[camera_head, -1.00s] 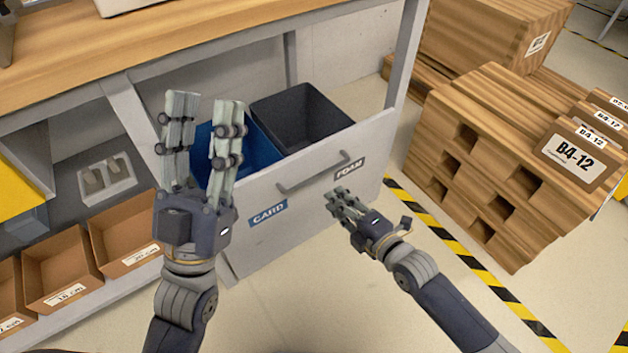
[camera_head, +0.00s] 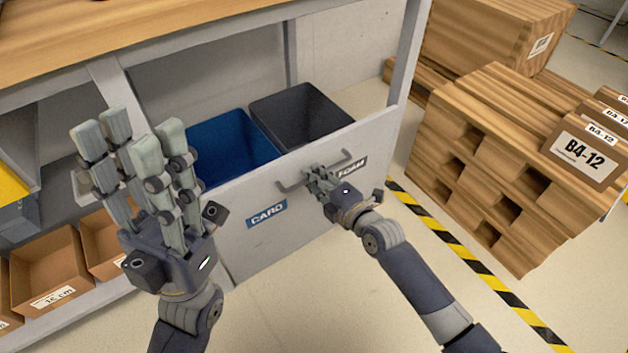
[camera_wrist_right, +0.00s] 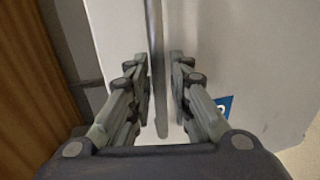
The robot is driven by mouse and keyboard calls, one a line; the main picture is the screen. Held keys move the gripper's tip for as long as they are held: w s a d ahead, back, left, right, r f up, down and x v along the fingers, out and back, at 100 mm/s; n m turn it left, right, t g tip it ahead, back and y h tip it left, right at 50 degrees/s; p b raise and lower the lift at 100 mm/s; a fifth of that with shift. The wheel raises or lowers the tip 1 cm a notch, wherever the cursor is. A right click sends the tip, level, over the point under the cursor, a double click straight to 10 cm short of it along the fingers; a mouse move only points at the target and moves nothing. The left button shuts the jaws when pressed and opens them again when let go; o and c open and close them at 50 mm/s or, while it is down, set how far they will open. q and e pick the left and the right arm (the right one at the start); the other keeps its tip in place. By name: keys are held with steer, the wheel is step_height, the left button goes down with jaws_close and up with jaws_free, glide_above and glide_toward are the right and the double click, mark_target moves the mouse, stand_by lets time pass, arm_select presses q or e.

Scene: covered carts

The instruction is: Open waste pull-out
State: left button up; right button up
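The waste pull-out has a light grey front panel (camera_head: 300,215) with a CARD label and a FOAM label. Behind it stand a blue bin (camera_head: 230,145) and a dark grey bin (camera_head: 300,118), their insides visible over the panel's top edge. A grey bar handle (camera_head: 347,160) is on the panel. My right gripper (camera_head: 318,178) is at the handle, partly covering it. In the right wrist view the handle bar (camera_wrist_right: 157,60) runs between the open fingers, with a gap visible on each side. My left gripper (camera_head: 130,140) is open and empty, raised left of the panel.
A wooden-topped bench (camera_head: 150,40) extends above the pull-out. Cardboard trays (camera_head: 45,270) sit at the lower left. Wooden pallets (camera_head: 500,165) and a B4-12 box (camera_head: 590,150) stand at the right. Striped floor tape (camera_head: 470,265) borders clear floor.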

steer(key=shift+w+a, duration=0.25)
steer(key=shift+w, duration=0.05)
steer(key=shift+c, duration=0.5)
jaws_close()
steer(key=shift+s+d, duration=0.1)
